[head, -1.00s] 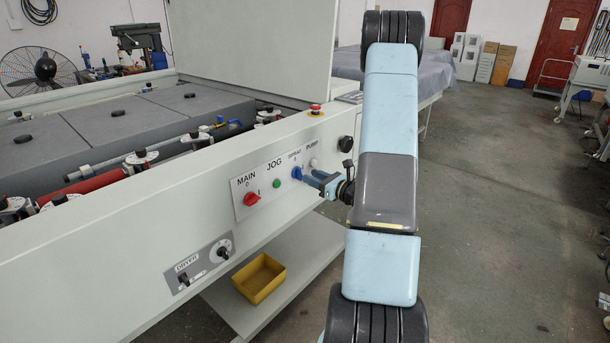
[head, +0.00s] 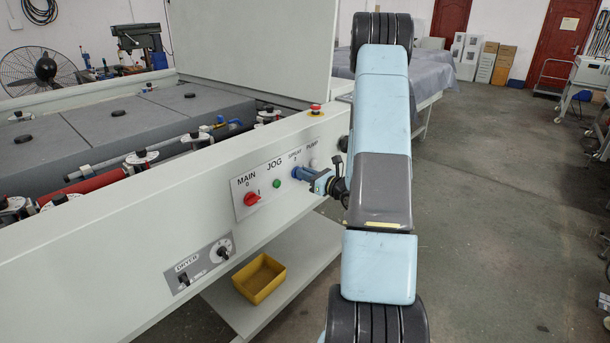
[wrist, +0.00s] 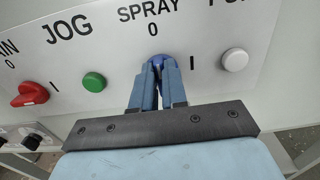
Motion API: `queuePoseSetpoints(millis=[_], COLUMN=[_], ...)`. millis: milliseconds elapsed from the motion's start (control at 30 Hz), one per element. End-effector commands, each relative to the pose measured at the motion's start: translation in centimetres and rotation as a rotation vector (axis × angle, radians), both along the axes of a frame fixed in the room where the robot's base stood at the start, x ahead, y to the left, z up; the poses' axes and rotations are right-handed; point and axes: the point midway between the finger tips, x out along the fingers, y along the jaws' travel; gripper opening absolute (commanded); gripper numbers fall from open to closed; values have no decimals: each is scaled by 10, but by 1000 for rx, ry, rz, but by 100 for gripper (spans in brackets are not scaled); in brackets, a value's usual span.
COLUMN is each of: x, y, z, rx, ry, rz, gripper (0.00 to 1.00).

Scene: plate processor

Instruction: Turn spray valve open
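The blue spray knob (wrist: 158,61) is on the pale control panel, under the SPRAY label and its 0 mark. The I mark is to its right in the wrist view. My gripper (wrist: 156,75) is at the knob, with one blue finger on each side and only a narrow gap between them. It looks shut on the knob. The fingers cover most of the knob, so its pointing direction is hidden. In the head view my gripper (head: 302,174) meets the panel at the SPRAY position and hides much of the knob.
Beside it are the green JOG button (wrist: 94,82), the red MAIN knob (wrist: 29,94) and a white PUMP button (wrist: 235,60). A red emergency button (head: 316,109) sits on the ledge above. A yellow bin (head: 259,278) is on the shelf below. Open floor lies to the right.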

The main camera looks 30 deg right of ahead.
Motion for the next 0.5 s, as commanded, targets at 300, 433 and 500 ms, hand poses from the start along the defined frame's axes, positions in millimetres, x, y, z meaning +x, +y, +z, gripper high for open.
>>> queuePoseSetpoints(millis=[300,433,500], x=[0,0,0], y=[0,-1,-1], z=[0,0,0], rx=[0,7,17], ry=[0,2,6], rz=[-1,-1,-1], gripper=[0,0,0])
